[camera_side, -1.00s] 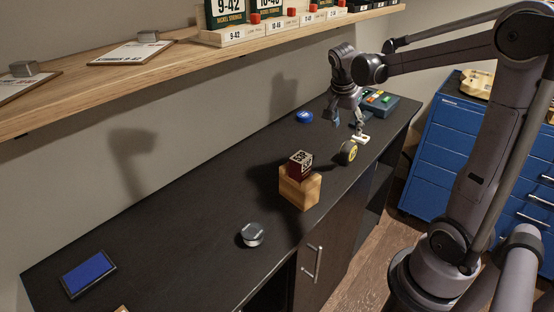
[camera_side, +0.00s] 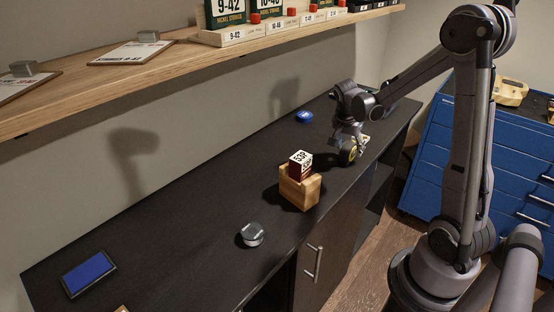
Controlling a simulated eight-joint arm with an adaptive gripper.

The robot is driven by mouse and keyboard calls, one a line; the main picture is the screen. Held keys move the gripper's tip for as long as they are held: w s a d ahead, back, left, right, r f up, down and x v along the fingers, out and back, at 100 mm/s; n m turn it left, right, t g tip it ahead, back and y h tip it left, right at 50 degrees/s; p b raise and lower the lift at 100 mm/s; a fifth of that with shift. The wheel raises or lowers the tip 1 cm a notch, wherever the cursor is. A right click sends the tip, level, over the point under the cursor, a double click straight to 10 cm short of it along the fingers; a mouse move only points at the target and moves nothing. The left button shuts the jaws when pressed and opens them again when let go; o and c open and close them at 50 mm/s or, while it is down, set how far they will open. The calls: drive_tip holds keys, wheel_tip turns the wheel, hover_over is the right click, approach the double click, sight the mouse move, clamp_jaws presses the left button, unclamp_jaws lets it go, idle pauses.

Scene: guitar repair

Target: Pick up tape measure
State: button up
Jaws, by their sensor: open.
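The tape measure (camera_side: 349,156) is a small round yellow and black thing near the bench's front edge, right of the wooden block. My gripper (camera_side: 350,146) is down at it, with its open fingers around or just in front of the tape measure. My gripper hides part of it, and I cannot tell whether the fingers touch it.
A wooden block holder (camera_side: 300,192) with a dark red box (camera_side: 300,167) stands to the left. A silver round tin (camera_side: 252,234), a blue pad (camera_side: 88,273) and a blue disc (camera_side: 304,117) lie on the dark bench (camera_side: 180,220). A wooden shelf (camera_side: 150,72) hangs above.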

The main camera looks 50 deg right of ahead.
drive_tip(key=shift+d+f, duration=0.2)
drive_tip(key=shift+f, duration=0.3)
clamp_jaws()
drive_tip(key=shift+r, duration=0.15)
